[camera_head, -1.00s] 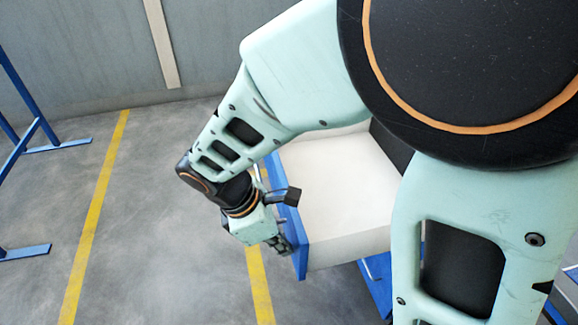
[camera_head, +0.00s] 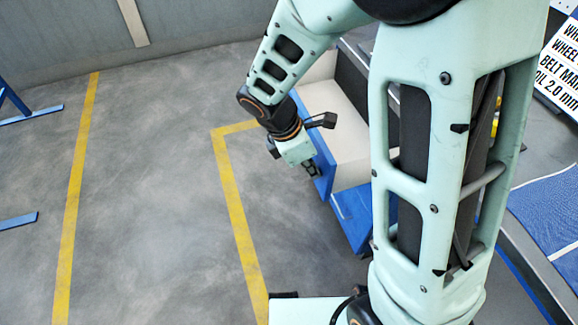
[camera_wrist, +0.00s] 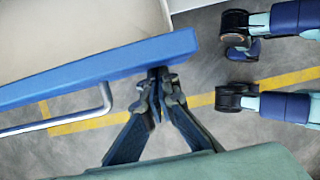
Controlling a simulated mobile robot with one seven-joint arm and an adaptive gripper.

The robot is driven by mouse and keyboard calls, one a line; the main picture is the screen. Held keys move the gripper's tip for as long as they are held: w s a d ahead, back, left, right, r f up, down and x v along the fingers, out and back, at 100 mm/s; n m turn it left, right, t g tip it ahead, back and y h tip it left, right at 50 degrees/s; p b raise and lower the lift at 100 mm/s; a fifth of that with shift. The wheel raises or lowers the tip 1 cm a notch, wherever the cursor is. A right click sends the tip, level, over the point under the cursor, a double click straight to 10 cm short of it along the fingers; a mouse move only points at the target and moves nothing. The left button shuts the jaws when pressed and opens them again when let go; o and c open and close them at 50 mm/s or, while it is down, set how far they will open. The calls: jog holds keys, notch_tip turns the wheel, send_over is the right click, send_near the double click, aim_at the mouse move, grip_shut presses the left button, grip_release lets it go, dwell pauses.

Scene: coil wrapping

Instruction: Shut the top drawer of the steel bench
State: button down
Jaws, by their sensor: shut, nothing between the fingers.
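The top drawer stands open, with a blue front (camera_head: 322,163) and a pale, empty-looking inside (camera_head: 345,125) in the head view. My arm hides part of it. In the wrist view the blue front (camera_wrist: 90,70) crosses the upper left, with a silver bar handle (camera_wrist: 75,124) on its outer face. My gripper (camera_wrist: 160,76) is shut and empty, its tips at the front's outer face near the right end, beside the handle. Contact is too close to tell. In the head view my gripper (camera_head: 314,172) is at the front's outer side.
A blue part of the bench (camera_head: 355,215) shows below the drawer. A blue mat (camera_head: 550,215) lies on a grey surface at the right, near a printed sign (camera_head: 560,60). Open floor with yellow lines (camera_head: 75,190) lies left. Blue frame feet (camera_head: 30,115) stand at the far left.

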jog(key=w+d+p, duration=0.1)
jog(key=w+d, duration=0.1)
jog(key=d, duration=0.5)
jog(key=w+d+p, duration=0.2)
jog(key=d, duration=0.5)
jog(key=w+d+p, duration=0.2)
jog(key=w+d, duration=0.1)
jog(key=d, duration=0.4)
jog(key=shift+d+r, duration=0.1)
jog(key=shift+d, duration=0.1)
jog(key=shift+d, duration=0.1)
